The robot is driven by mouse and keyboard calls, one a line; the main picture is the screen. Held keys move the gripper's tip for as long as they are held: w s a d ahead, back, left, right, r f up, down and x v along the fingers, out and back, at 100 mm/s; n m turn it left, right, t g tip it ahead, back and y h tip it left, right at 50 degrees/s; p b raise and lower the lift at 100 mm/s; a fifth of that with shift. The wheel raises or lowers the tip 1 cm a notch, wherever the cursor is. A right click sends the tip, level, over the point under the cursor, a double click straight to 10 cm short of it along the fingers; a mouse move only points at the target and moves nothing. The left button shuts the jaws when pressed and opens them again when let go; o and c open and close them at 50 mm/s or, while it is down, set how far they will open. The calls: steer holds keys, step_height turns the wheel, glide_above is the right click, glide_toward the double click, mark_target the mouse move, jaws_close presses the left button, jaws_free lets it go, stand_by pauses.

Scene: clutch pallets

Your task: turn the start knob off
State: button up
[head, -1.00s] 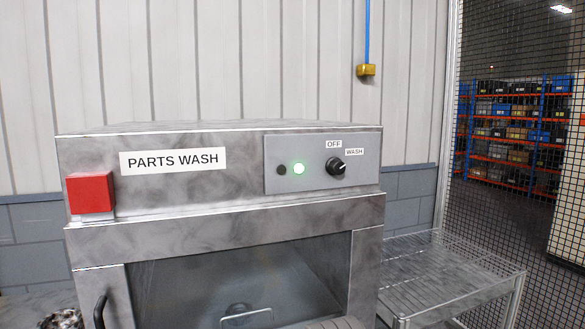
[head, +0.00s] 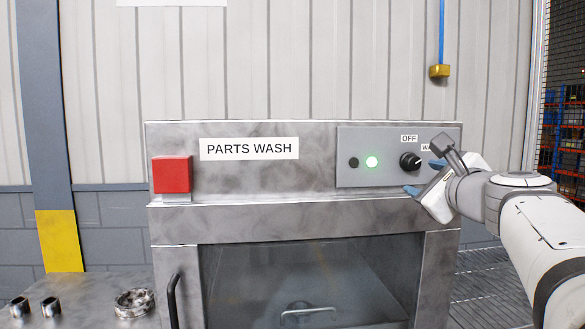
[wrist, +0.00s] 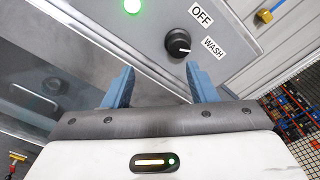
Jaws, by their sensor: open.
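The start knob (head: 410,161) is a round black knob on the grey control panel (head: 385,178) of the parts washer. In the wrist view the knob (wrist: 178,43) has a white pointer mark aimed toward the WASH label (wrist: 213,48), with the OFF label (wrist: 200,14) above. A green light (head: 372,162) glows left of the knob. My gripper (head: 424,177) is just right of the knob in the head view. In the wrist view its blue fingers (wrist: 160,86) are apart and empty, with the knob ahead of the gap, not between them.
A red box-shaped part (head: 172,174) sits at the washer's left front. The washer window (head: 310,275) is below the panel. A wire-rack table (head: 490,285) stands at right, and a bench (head: 95,300) with metal parts at left.

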mark_target(414, 163)
steer(key=shift+m+t+h, duration=0.3)
steer(key=shift+m, duration=0.5)
steer(key=w, duration=0.2)
steer(key=w+d+r, duration=0.1)
steer(key=w, duration=0.4)
steer(key=shift+w+d+r+p, duration=0.35)
steer(key=shift+d, duration=0.05)
